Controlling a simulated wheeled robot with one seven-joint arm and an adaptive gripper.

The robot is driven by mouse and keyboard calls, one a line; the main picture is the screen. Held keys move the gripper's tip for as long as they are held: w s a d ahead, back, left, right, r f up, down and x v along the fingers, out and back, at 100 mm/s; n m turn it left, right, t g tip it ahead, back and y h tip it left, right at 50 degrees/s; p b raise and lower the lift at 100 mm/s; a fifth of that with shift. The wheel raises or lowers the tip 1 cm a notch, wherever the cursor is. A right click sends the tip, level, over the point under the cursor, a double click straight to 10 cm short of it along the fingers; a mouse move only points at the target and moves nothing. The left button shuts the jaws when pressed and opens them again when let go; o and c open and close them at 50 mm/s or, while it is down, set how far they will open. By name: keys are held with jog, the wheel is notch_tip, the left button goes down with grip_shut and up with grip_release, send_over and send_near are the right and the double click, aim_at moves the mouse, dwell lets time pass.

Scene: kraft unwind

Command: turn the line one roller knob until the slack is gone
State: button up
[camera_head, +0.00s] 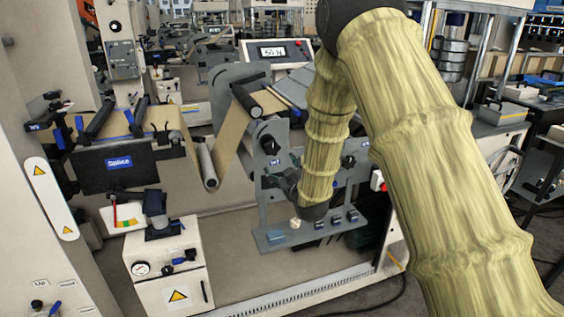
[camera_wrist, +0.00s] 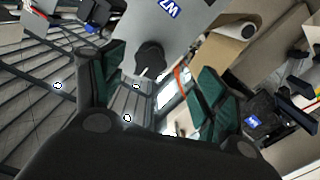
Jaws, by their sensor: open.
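A brown kraft web (camera_head: 233,128) runs from the splice table at left, dips in a V under a grey roller (camera_head: 207,166), and rises to the grey machine frame. A round black knob (camera_head: 270,145) sits on that frame above a blue label. In the wrist view, a dark knob (camera_wrist: 149,57) on a grey panel lies beyond and between my fingertips. Whether it is the same knob, I cannot tell. My gripper (camera_wrist: 155,85) is open and empty, its green-padded fingers apart. In the head view, my gripper (camera_head: 284,182) is partly hidden beside the frame, below the knob.
A splice table (camera_head: 115,170) with blue clamps stands left. A tension display (camera_head: 273,52) stands behind the frame. A shelf (camera_head: 300,234) with small parts is below my gripper. Another black knob (camera_head: 348,162) is right of my forearm. A white cabinet (camera_head: 168,265) stands front left.

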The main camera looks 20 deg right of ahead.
aim_at(273, 149)
jog(key=shift+t, duration=0.3)
jog(key=shift+w+a+r+b, duration=0.1)
jog(key=shift+w+r, duration=0.25)
jog(key=shift+w, duration=1.45)
jog(key=shift+w+r+b, duration=0.15)
jog(key=shift+w+r, duration=0.25)
jog(key=shift+w, duration=1.4)
jog(key=shift+w+a+r+b, duration=0.1)
jog(key=shift+w+r, duration=0.25)
jog(key=shift+w, duration=1.45)
